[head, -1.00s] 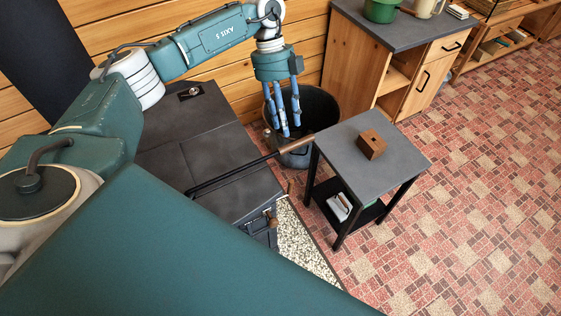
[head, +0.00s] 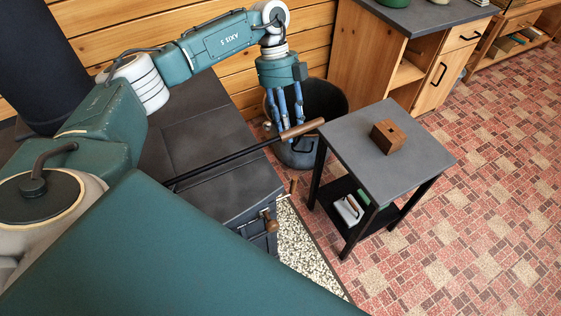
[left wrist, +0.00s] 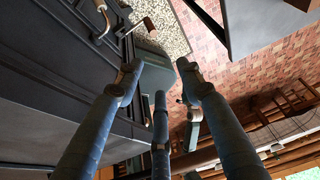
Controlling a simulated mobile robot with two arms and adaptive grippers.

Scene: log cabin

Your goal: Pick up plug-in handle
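A long black rod with a brown wooden grip (head: 303,128) slants across the stove top toward the small table's corner. It may be the plug-in handle, but I cannot be sure. Shorter wood-and-metal handles (head: 271,222) sit at the stove front; one also shows in the left wrist view (left wrist: 150,24). My left gripper (head: 284,132) points down beside the stove, overlapping the rod near its grip. In the left wrist view its fingers (left wrist: 160,76) are spread, with no grip visible between them. The rod's left end is hidden behind my arm. My right gripper is out of view.
The dark stove (head: 205,135) stands below my arm. A black bucket (head: 325,98) is behind my gripper. The small table (head: 350,140) carries a wooden block (head: 388,137), with items on its lower shelf. A cabinet (head: 400,50) stands behind. The tiled floor at right is clear.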

